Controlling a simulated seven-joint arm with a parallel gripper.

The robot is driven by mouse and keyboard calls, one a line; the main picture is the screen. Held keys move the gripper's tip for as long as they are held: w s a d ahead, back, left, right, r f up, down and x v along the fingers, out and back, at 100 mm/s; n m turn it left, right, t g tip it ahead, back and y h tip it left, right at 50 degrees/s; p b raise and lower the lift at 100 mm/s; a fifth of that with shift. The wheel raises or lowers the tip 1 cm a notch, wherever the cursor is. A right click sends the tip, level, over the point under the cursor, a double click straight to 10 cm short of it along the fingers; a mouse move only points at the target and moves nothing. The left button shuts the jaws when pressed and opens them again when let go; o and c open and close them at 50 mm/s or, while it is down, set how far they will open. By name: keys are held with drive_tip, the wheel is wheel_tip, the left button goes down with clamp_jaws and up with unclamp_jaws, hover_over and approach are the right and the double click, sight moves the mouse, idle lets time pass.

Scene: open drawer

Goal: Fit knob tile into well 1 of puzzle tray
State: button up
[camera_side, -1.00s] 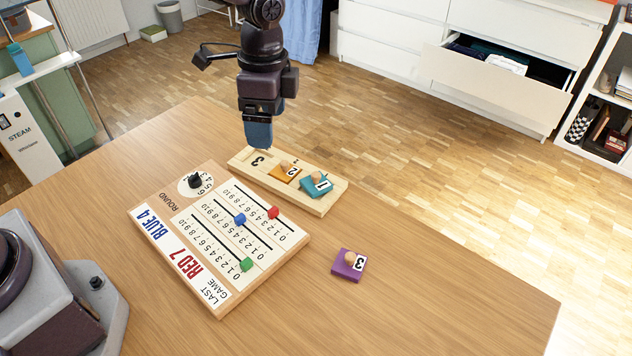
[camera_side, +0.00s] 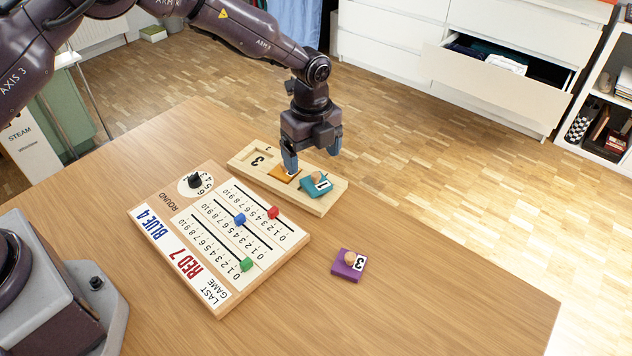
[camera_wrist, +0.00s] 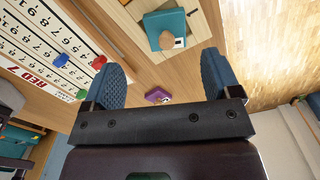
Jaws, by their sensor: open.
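The puzzle tray (camera_side: 322,205) is pale wood and lies on the table. The teal knob tile (camera_side: 309,189), marked 1, lies at its right end and also shows in the wrist view (camera_wrist: 152,24). It looks slightly turned against the tray; I cannot tell whether it is seated in well 1. An orange tile (camera_side: 279,174) sits beside it, partly hidden by a finger. The well marked 3 (camera_side: 256,160) is empty. My gripper (camera_side: 313,160) is open above the tray, close to the teal tile's wooden knob (camera_side: 316,176), with nothing between its fingers (camera_wrist: 162,76).
A purple tile (camera_side: 348,265) marked 3 lies on the table to the right of the scoreboard. The scoreboard (camera_side: 215,295) with coloured sliders lies left of the tray. The right front of the table is clear. A drawer (camera_side: 495,85) stands open behind.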

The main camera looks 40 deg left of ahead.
sight(316, 174)
drive_tip(key=shift+w+d+f, duration=0.15)
drive_tip(key=shift+w+f, duration=0.05)
drive_tip(key=shift+f, duration=1.35)
drive_tip(key=shift+w+d+f, duration=0.1)
drive_tip(key=shift+w+f, duration=0.05)
drive_tip(key=shift+f, duration=1.35)
drive_tip(key=c, duration=1.1)
drive_tip(key=shift+r, duration=0.1)
